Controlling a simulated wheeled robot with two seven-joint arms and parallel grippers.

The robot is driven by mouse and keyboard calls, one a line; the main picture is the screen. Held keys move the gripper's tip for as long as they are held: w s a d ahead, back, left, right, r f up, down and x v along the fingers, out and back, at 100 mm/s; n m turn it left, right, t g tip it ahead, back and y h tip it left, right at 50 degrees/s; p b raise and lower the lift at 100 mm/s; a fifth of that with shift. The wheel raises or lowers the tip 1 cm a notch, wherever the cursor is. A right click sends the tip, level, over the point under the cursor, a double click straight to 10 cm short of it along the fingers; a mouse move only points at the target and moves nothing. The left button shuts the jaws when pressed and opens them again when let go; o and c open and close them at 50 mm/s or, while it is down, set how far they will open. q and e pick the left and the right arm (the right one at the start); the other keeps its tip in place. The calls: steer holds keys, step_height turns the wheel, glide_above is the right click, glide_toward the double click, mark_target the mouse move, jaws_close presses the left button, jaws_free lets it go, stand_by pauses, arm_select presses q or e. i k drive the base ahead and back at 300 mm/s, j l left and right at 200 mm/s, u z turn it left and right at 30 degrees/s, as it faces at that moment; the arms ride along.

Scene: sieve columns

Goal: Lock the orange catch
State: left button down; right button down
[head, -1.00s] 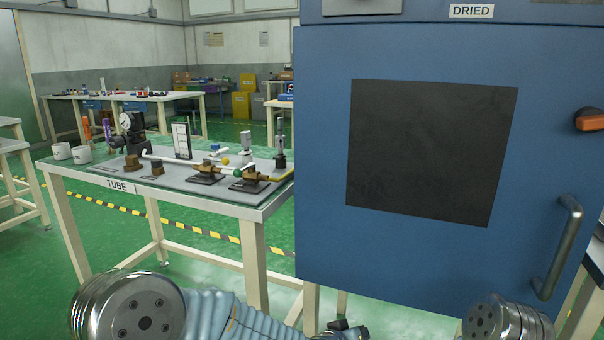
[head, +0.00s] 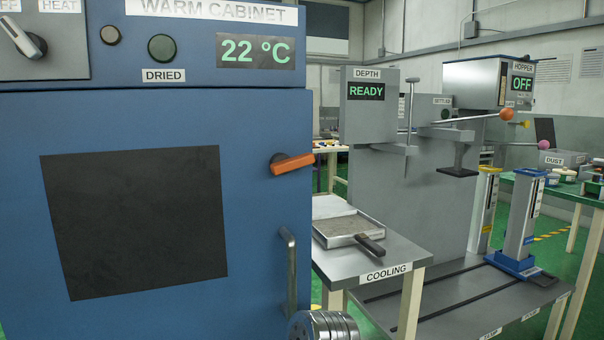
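The orange catch (head: 293,165) is a short lever on the right edge of the blue warm cabinet's door (head: 265,130) in the head view. It lies nearly level, tilted a little up to the right, and its end reaches past the door edge. The door looks closed against the cabinet. A vertical metal handle (head: 291,270) is below the catch. A metal joint of my arm shows at the bottom edge, below the handle. Neither gripper is in view.
A cooling table (head: 350,255) stands right of the cabinet, with a tray of grey material (head: 350,228) on it. Beyond it is a grey depth stand (head: 425,205) with levers, and blue and yellow columns (head: 523,222). The cabinet display (head: 255,51) reads 22 °C.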

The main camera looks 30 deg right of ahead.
mark_target(281, 164)
steer(key=z, duration=1.15)
